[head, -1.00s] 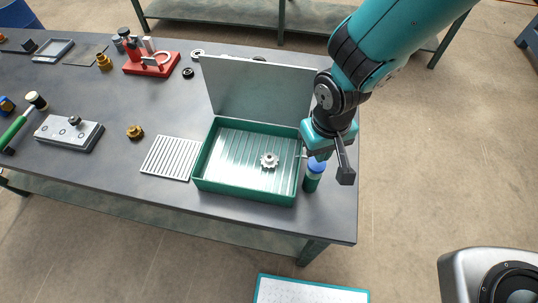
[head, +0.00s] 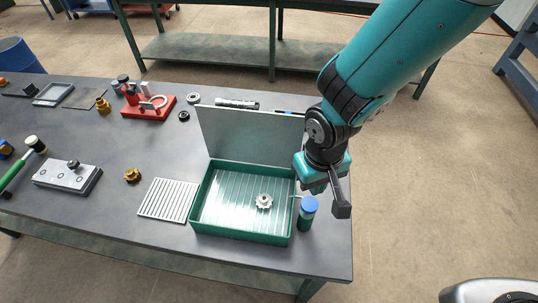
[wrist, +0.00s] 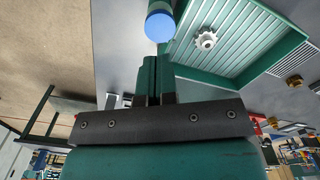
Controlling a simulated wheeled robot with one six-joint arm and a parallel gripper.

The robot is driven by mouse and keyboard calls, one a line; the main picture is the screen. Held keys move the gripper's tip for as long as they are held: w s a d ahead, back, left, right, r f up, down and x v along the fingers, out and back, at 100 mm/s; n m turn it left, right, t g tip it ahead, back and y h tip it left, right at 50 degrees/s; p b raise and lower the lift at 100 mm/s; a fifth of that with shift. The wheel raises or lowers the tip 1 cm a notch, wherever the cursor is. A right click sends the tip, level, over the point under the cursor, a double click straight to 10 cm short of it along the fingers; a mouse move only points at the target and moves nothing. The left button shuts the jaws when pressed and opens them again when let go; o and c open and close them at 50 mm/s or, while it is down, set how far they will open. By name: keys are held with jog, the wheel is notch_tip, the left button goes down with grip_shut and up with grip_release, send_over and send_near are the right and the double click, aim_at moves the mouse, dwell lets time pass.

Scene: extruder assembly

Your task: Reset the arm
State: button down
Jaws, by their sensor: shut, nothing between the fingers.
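My gripper (head: 326,182) hangs at the right end of the table, beside the open green box and over the blue-capped bottle's side of the table. In the wrist view its fingers (wrist: 154,78) are together with nothing between them. The green box (head: 243,236) stands with its grey lid raised at the back and a pale gear (head: 264,201) lying inside. The bottle (head: 307,213) stands upright just right of the box. Its blue cap shows beyond the fingertips in the wrist view (wrist: 159,27).
A ribbed grey plate (head: 167,200) lies left of the box. A grey block (head: 67,176), a brass part (head: 132,175), a green-handled hammer (head: 17,170) and a red stand (head: 148,108) are farther left. The table's right edge is close to my gripper.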

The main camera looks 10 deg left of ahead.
jog(key=shift+d+r, duration=0.1)
jog(key=shift+r, duration=0.25)
jog(key=s+d+r+y+b, duration=0.2)
jog(key=s+d+r+b, duration=0.2)
jog(key=r, duration=0.3)
jog(key=s+d+r+n+y+b, duration=0.1)
jog(key=s+d+r+y+b, duration=0.1)
jog(key=s+d+r+b, duration=0.2)
notch_tip(320, 180, up, 3)
jog(key=shift+s+d+r+b, duration=0.1)
jog(key=shift+s+d+b, duration=0.3)
jog(key=shift+s+d, duration=0.65)
